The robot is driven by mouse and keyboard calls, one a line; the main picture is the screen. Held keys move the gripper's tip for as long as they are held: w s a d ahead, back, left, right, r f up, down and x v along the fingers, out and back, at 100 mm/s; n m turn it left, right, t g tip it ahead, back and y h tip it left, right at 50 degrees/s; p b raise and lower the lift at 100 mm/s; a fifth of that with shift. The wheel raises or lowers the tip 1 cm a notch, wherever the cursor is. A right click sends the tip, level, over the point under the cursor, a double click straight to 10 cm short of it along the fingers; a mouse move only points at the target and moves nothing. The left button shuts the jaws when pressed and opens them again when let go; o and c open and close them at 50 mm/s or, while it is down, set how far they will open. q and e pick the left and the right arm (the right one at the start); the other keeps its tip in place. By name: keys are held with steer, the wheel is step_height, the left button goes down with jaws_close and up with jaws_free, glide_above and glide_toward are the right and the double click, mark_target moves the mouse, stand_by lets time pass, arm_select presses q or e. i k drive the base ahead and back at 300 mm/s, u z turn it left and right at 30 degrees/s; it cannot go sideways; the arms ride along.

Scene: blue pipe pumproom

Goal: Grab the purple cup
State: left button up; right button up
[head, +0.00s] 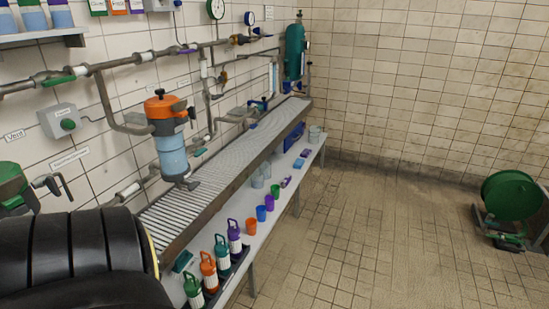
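The purple cup (269,202) stands upright on the low pale shelf (236,275) that runs along the front of the slatted metal bench. It is in a row with a blue cup (261,213) and an orange cup (251,226) on its near side and a green cup (275,191) on its far side. The cups stand close together, and nothing touches the purple cup from the open floor side. Neither of my grippers shows in the head view.
Several handled bottles, including a purple one (234,238), stand at the shelf's near end. Clear glasses (258,180) stand behind the cups. The slatted bench (222,180) rises behind the shelf. The tiled floor (370,230) is clear up to a green reel (511,196) at right.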

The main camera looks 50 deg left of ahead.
mark_target(270, 204)
steer(key=u, duration=0.4)
steer(key=i, duration=2)
steer(key=u, duration=1.65)
steer(key=i, duration=1.05)
steer(key=u, duration=1.1)
